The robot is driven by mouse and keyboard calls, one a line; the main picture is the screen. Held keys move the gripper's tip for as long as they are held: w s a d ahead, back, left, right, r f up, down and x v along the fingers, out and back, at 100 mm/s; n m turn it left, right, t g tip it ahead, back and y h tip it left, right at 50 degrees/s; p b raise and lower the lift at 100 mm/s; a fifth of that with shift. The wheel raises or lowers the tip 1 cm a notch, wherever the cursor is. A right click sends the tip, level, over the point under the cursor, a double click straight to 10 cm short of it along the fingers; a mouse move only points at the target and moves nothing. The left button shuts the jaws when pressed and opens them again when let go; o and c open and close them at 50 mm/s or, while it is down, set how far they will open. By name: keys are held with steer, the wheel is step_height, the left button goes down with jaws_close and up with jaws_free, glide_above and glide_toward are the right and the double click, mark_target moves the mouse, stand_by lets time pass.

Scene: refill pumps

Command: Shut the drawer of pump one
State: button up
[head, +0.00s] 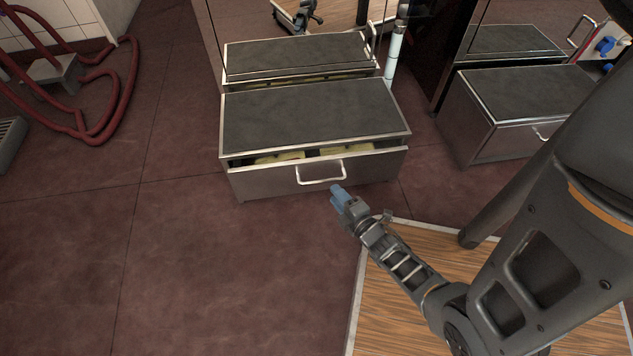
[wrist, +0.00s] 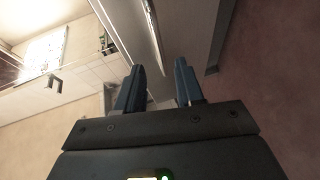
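In the head view a metal drawer (head: 270,181) with a pale bar handle (head: 320,174) sits under a dark-topped step (head: 315,115) at a pump's base. A narrow gap above its front shows yellowish contents, so it looks slightly open. No label shows which pump is pump one. My gripper (head: 338,194) is just in front of and below the handle's right end; I cannot tell whether they touch. In the wrist view my gripper (wrist: 158,82) has its blue fingers apart with nothing visibly held. A pale panel edge, probably the drawer's, lies beyond the fingertips.
A second dark-topped drawer unit (head: 500,115) stands to the right. Shiny pump fronts behind both units mirror them. Red hoses (head: 100,120) lie at the far left. A wood-topped platform (head: 390,300) is under my arm. The reddish floor (head: 180,265) to the left is clear.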

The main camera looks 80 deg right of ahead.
steer(key=b+x, duration=0.1)
steer(key=x, duration=0.5)
steer(key=shift+w+d, duration=0.15)
steer(key=shift+w, duration=0.05)
steer(key=shift+c, duration=0.4)
jaws_close()
steer(key=shift+f, duration=0.1)
